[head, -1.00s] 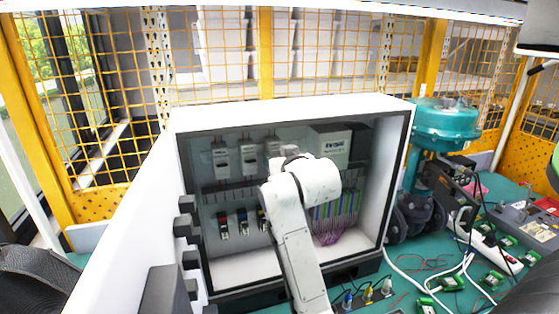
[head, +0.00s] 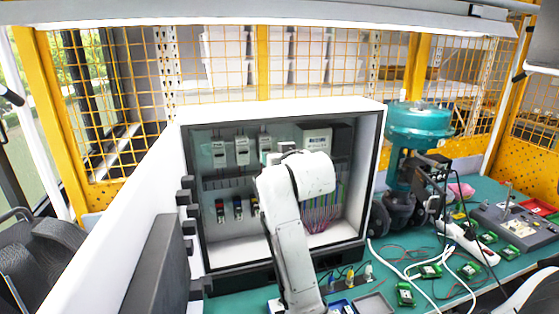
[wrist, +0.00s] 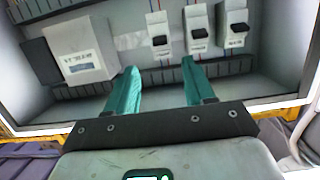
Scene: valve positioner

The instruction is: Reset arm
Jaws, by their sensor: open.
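My gripper (wrist: 158,75) shows in the wrist view with its two teal fingers apart and nothing between them. The fingers point into an open white cabinet (head: 375,150), toward a row of breakers on its back panel; the gap to them cannot be told. The breakers (head: 241,150) sit at the upper left in the head view and at the top in the wrist view (wrist: 198,28). A white labelled module (head: 318,140) is right of them, and at the left in the wrist view (wrist: 77,50). My arm hides the gripper in the head view.
A teal valve actuator (head: 420,125) stands right of the cabinet. Green circuit boards (head: 405,294), white cables and a grey device (head: 515,228) lie on the teal bench at the right. The open cabinet door (head: 120,220) stands at the left. Yellow mesh fencing closes the back.

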